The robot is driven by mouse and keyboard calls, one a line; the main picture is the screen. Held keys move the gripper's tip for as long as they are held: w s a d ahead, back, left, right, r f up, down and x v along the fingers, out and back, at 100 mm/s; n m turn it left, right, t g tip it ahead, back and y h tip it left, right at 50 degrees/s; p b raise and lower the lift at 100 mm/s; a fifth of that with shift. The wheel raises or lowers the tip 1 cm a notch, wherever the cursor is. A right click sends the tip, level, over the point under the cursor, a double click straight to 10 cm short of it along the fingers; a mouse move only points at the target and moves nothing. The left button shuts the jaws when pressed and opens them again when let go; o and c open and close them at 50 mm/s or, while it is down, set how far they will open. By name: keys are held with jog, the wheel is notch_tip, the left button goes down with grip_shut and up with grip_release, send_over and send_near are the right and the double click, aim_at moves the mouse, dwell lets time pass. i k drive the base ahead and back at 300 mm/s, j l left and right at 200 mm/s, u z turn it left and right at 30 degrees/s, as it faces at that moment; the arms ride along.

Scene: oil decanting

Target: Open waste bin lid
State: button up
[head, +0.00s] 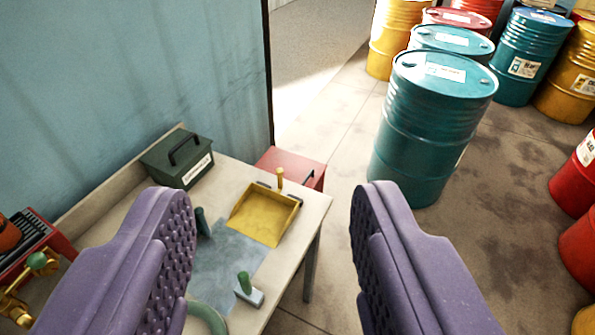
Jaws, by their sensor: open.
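A red box (288,165) with a flat top and a dark handle at its right stands just past the far end of the workbench. It looks like the waste bin, and its top looks shut; its lower part is hidden by the bench. My gripper (274,210) is open and empty, its two purple ridged fingers spread wide at left and right of the picture. The red box shows between the fingers, farther away and not touched.
The workbench (306,222) holds a dark green case (178,160), a yellow dustpan (264,216), a grey cloth (228,262) and a green-handled tool (247,290). A teal drum (430,130) and several others stand at right. Bare floor (335,190) separates bench and drums.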

aim_at(307, 172)
jog(key=i+l+u, duration=0.15)
jog(key=i+l, duration=0.15)
jog(key=i+l+u, duration=0.15)
jog(key=i+l, duration=0.25)
jog(key=i+l+u, duration=0.15)
jog(key=i+l, duration=0.25)
jog(key=i+l+u, duration=0.15)
jog(key=i+l, duration=0.3)
jog(key=i+l+u, duration=0.15)
jog(key=i+l, duration=0.2)
jog(key=l, duration=0.15)
jog(key=i+l+u, duration=0.15)
jog(key=i+l, duration=0.15)
jog(key=l, duration=0.25)
